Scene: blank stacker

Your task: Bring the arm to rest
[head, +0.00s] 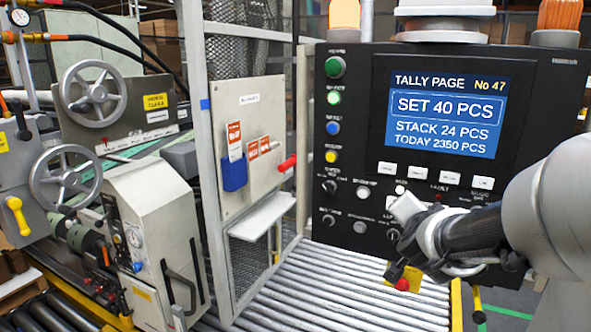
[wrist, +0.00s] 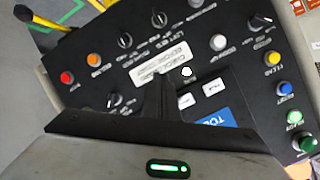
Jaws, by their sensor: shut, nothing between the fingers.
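My gripper (wrist: 165,88) shows at the middle of the wrist view as dark fingers, shut with nothing between them. It is in front of the black control panel (wrist: 235,75), over the edge of a white label plate (wrist: 160,62). I cannot tell whether the fingertips touch the panel. In the head view my arm comes in from the right, in front of the lower right of the panel (head: 350,110). My wrist hides some of the panel's lower knobs and labels there, and the fingertips are not clear.
The panel's blue screen (head: 443,117) reads "SET 40 PCS" and "STACK 24 PCS". Coloured buttons run down its left side. A roller conveyor (head: 320,290) lies below. A post with a tag board (head: 250,115) and a machine with handwheels (head: 93,93) stand left.

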